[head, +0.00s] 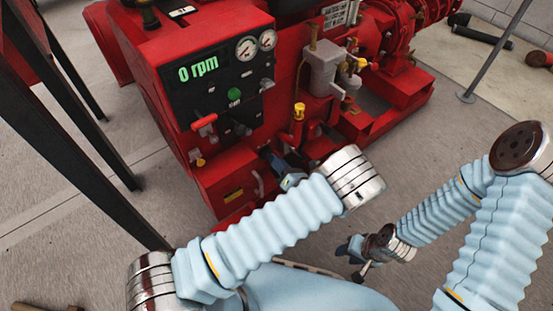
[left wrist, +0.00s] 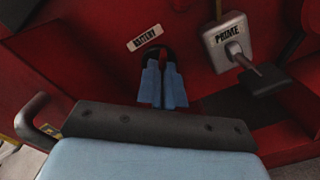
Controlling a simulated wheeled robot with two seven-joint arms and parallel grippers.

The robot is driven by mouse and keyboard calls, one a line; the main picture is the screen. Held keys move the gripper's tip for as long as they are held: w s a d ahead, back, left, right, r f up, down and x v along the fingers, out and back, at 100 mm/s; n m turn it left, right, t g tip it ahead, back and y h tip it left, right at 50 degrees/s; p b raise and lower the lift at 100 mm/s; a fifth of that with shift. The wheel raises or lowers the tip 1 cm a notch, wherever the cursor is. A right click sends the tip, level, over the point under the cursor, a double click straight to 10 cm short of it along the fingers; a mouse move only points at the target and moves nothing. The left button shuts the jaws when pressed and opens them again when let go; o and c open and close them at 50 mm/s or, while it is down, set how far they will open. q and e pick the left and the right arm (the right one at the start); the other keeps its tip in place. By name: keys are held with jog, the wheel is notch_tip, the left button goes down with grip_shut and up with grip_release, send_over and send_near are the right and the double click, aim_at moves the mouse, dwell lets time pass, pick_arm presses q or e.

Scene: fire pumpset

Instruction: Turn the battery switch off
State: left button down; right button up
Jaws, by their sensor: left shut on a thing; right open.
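The battery switch (left wrist: 163,58) is a small red handle on a dark round base, set on the red pump housing below a white label reading BATTERY (left wrist: 145,37). My left gripper (left wrist: 164,84) has its two blue fingers close together around the red handle, shut on it. The fingers hide most of the handle, so I cannot tell its exact angle. In the head view my left gripper (head: 274,160) is at the lower front of the red pumpset, and the switch is hidden there. My right gripper (head: 352,250) is open, low over the floor, away from the pumpset.
A grey PRIME plate (left wrist: 228,38) with a dark lever (left wrist: 262,78) is right of the switch. A dark bar handle (left wrist: 34,115) is at lower left. The control panel (head: 222,80) reads 0 rpm, with a red lever (head: 204,122) below. Dark frame legs (head: 75,125) stand at left.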

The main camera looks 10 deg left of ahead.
pick_arm(q)
jog(key=shift+d+f+m+p, duration=0.15)
jog(key=shift+m+p, duration=0.3)
jog(key=shift+m, duration=2)
jog(key=shift+f+m+p, duration=0.2)
jog(key=shift+m+p, duration=0.25)
jog(key=shift+m, duration=2)
pick_arm(e)
jog(key=shift+a+v, duration=0.2)
jog(key=shift+v, duration=0.75)
jog(key=shift+w, duration=0.1)
pick_arm(q)
jog(key=c, duration=1.3)
grip_release()
jog(key=shift+o, duration=0.2)
pick_arm(e)
jog(key=shift+r, duration=0.1)
